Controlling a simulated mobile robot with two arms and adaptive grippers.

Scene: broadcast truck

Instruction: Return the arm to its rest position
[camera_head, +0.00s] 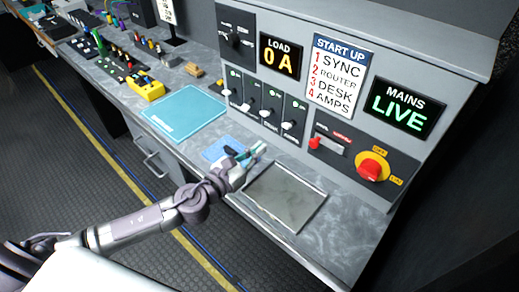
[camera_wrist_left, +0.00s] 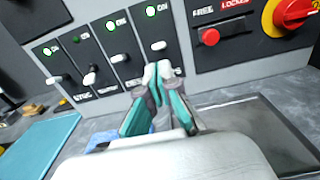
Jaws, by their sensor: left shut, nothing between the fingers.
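My left arm comes in from the lower left in the head view and reaches over the counter. My left gripper (camera_head: 252,155) is above the counter, in front of the panel's row of switches. In the left wrist view its teal-sided fingers (camera_wrist_left: 158,72) are together and hold nothing. Behind them is a row of breaker switches (camera_head: 265,108) with green lit marks, which also shows in the left wrist view (camera_wrist_left: 121,58). A small blue cloth or pad (camera_head: 222,148) lies under the gripper, partly hidden. My right gripper is not in view.
The panel carries a LOAD display (camera_head: 281,59) reading 0 A, a MAINS LIVE display (camera_head: 403,108), a red rotary knob (camera_head: 372,168) and a red button (camera_head: 315,142). A dark tray (camera_head: 285,197) and a teal mat (camera_head: 184,112) lie on the counter. A yellow device (camera_head: 147,89) stands farther left.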

